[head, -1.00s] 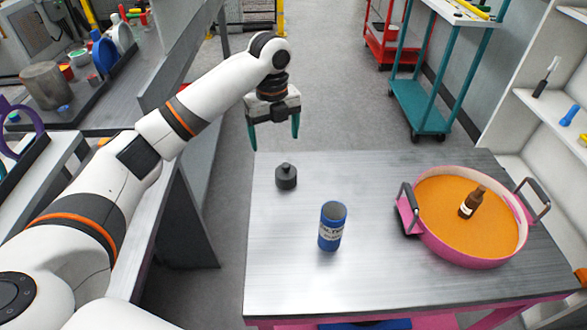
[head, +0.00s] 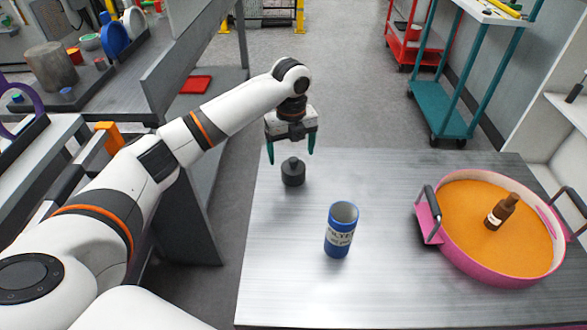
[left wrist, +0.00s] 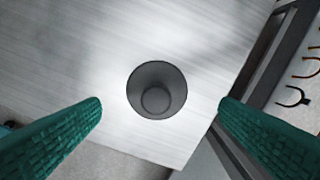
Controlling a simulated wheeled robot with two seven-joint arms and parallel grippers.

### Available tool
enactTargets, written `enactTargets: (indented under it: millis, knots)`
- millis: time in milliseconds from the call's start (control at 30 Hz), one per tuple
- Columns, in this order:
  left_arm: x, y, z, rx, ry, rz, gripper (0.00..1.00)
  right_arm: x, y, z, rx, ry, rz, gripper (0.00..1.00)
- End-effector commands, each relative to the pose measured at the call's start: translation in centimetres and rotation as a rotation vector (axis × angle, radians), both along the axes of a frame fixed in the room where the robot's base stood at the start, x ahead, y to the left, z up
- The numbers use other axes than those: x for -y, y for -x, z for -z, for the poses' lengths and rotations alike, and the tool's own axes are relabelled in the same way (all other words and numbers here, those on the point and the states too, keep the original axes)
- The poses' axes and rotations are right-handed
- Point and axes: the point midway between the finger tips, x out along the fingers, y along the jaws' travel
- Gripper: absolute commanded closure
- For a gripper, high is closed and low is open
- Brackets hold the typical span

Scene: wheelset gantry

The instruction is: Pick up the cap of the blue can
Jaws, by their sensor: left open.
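The dark grey cap (head: 293,173), with a narrower knob on top, stands on the metal table near its far left corner. It also shows in the left wrist view (left wrist: 157,90) from above. My left gripper (head: 291,156) is open, with its green fingers pointing down above the cap. In the left wrist view the fingers (left wrist: 160,118) lie wide on either side of the cap, not touching it. The blue can (head: 340,231) stands upright and open-topped on the table, nearer to me and right of the cap. My right gripper is not in view.
A pink round pan (head: 469,266) with orange contents and a brown bottle (head: 502,211) in it sits on the table's right side. The metal table (head: 290,270) is clear around the can. A teal cart (head: 440,105) stands behind.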

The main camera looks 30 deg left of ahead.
Motion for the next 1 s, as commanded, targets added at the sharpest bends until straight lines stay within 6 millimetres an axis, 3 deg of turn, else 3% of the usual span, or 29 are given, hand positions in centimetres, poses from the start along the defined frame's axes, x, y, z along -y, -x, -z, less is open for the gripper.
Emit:
enactTargets:
  millis: [267,500,800,1000]
  knots:
    - [0.1,0.0,2.4,-0.003,0.000,0.002,0.15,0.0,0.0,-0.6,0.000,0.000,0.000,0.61]
    - [0.1,-0.1,5.8,-0.001,0.000,0.001,0.15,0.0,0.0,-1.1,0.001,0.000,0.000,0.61]
    - [0.1,-0.2,6.3,0.001,0.000,0.002,0.15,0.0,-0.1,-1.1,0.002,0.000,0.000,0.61]
    - [0.1,-0.2,6.3,0.001,0.000,0.002,0.48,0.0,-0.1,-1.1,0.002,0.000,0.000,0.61]
